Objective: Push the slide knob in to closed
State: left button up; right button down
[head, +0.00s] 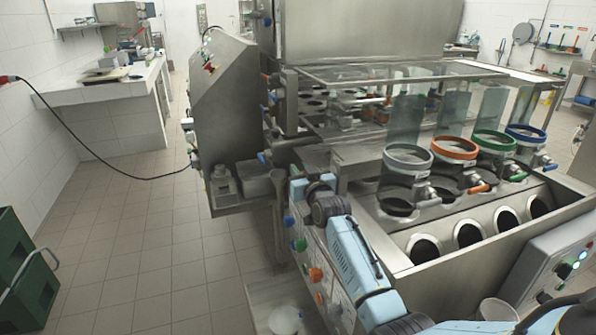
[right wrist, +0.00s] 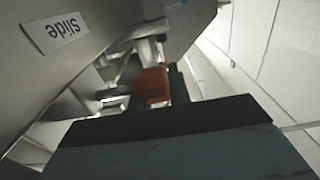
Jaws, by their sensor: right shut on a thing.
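My right gripper (head: 300,188) reaches in from the bottom right to the machine's near side, beside the grey housing; its fingertips are hard to make out there. In the right wrist view a "slide" label (right wrist: 63,30), upside down, is on a metal panel at the upper left. An orange-red piece (right wrist: 153,86), which I take for the slide knob, is just beyond the dark gripper body, at the fingers. The gripper is shut on it; the exact contact is partly hidden. I cannot tell how far in the knob sits. My left gripper is not in view.
Blue (head: 289,221), green (head: 299,245) and orange (head: 315,273) knobs line the machine's side below my right gripper. Coloured filler rings, such as the orange one (head: 453,148), stand at the right. A control box (head: 550,260) is at far right.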

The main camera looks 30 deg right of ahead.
jog(key=c, duration=1.3)
grip_release()
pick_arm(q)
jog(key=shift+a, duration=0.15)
pick_arm(e)
jog(key=shift+s+a, duration=0.15)
jog(key=shift+s, duration=0.4)
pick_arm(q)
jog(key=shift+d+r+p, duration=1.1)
pick_arm(e)
jog(key=v, duration=1.2)
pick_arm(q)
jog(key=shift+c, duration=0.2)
pick_arm(e)
jog(key=shift+s, duration=0.15)
